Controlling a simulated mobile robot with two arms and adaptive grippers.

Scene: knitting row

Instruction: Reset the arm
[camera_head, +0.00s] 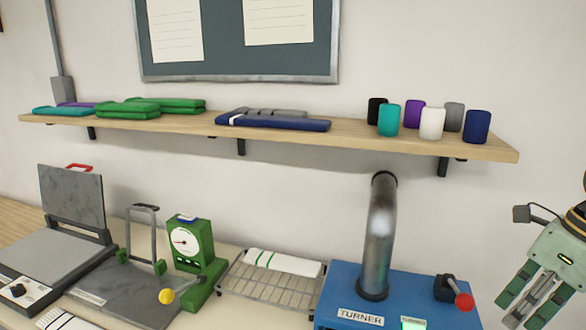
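My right gripper (525,306) is at the right edge of the head view, pointing down and to the left. Its green and dark fingers stand apart with nothing seen between them, so it looks open and empty. It hangs in front of the wall, to the right of the blue TURNER machine (400,288). Part of the arm above it is cut off by the frame edge. My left gripper and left arm are not in view.
A wooden shelf (350,133) with folded cloths and several coloured rolls crosses the wall. Below stand a press (72,196), a green dial gauge (193,243), and a wire rack (275,290) with a white cloth. The machine has a metal pipe (379,235) and red-knobbed lever (464,301).

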